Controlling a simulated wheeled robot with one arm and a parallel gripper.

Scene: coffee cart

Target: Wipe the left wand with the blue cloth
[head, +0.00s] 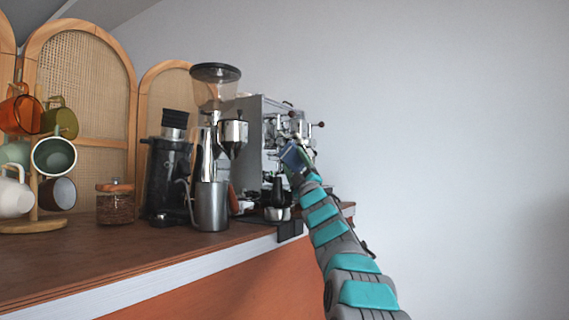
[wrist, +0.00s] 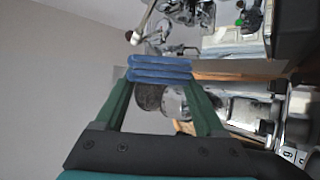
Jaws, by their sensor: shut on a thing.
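The blue cloth (wrist: 160,68) is folded in layers and sits between the green fingers of my gripper (wrist: 160,78), which is shut on it. In the head view, the cloth (head: 291,157) is held up in front of the espresso machine (head: 270,130), near its upper front parts. In the wrist view, a thin metal rod (wrist: 148,17) with a rounded end shows just beyond the cloth, with a visible gap. I cannot tell whether this rod is the left wand. In the head view, my arm and the machine's fittings hide the wands.
A steel pitcher (head: 211,207), a grinder (head: 214,80) and a dark appliance (head: 168,170) stand left of the machine on the brown counter (head: 120,245). A jar (head: 115,203) and a mug rack (head: 35,222) are farther left. Free space lies right of my arm.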

